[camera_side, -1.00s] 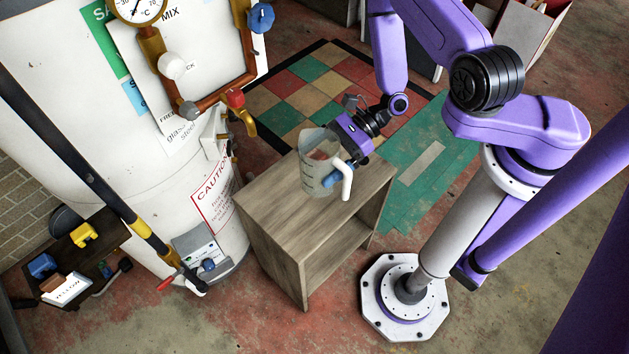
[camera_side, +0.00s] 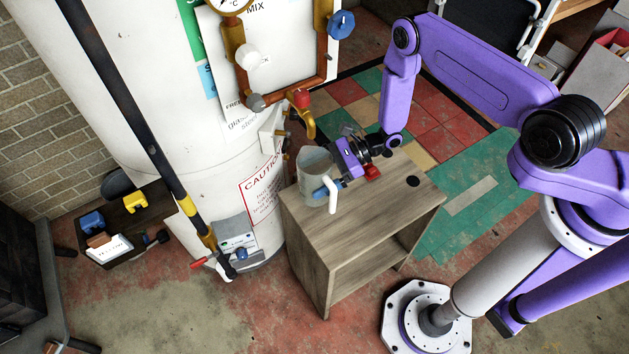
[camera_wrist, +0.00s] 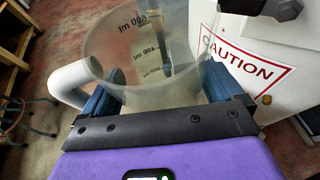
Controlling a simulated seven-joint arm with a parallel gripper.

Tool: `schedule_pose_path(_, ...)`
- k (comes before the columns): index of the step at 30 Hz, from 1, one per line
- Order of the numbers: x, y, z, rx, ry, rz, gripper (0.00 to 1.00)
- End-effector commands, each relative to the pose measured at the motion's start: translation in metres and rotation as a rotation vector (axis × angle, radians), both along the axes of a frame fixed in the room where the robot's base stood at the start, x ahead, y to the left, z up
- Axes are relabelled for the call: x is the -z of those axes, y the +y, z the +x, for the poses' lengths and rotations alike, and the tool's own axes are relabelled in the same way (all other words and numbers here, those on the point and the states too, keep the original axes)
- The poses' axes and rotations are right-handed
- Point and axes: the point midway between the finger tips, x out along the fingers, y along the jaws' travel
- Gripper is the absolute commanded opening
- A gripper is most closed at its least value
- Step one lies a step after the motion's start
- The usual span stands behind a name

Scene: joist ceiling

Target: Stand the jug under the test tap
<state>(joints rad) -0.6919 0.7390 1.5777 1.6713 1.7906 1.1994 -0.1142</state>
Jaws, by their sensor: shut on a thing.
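The clear jug (camera_side: 316,163) with a white handle (camera_side: 332,194) is upright at the tank end of the wooden bench. The test tap (camera_side: 310,126), brass with a red handle, shows just above and behind the jug's rim in the side view. I cannot tell whether its spout is directly over the opening, or whether the jug's base touches the bench. My gripper (camera_side: 335,187) is shut on the jug. In the wrist view its blue fingers (camera_wrist: 160,95) sit either side of the jug (camera_wrist: 185,90), whose handle (camera_wrist: 72,83) is at left.
The wooden bench (camera_side: 360,210) has bare top to the right, with a dark round spot (camera_side: 413,181). A small red object (camera_side: 373,172) is beside my gripper. The white tank (camera_side: 190,130) with a caution sign (camera_side: 262,187) stands close behind the jug. Copper pipework is above.

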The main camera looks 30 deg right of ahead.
Motion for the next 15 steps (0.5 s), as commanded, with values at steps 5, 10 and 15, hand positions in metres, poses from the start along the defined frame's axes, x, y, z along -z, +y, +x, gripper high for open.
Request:
schedule_pose_path(5,0.006,0.003,0.004,0.000,-0.001,0.000,0.59)
schedule_pose_path(10,0.025,0.004,0.006,0.000,0.001,0.000,0.59)
schedule_pose_path(15,0.038,0.004,0.006,0.000,0.000,0.000,0.59)
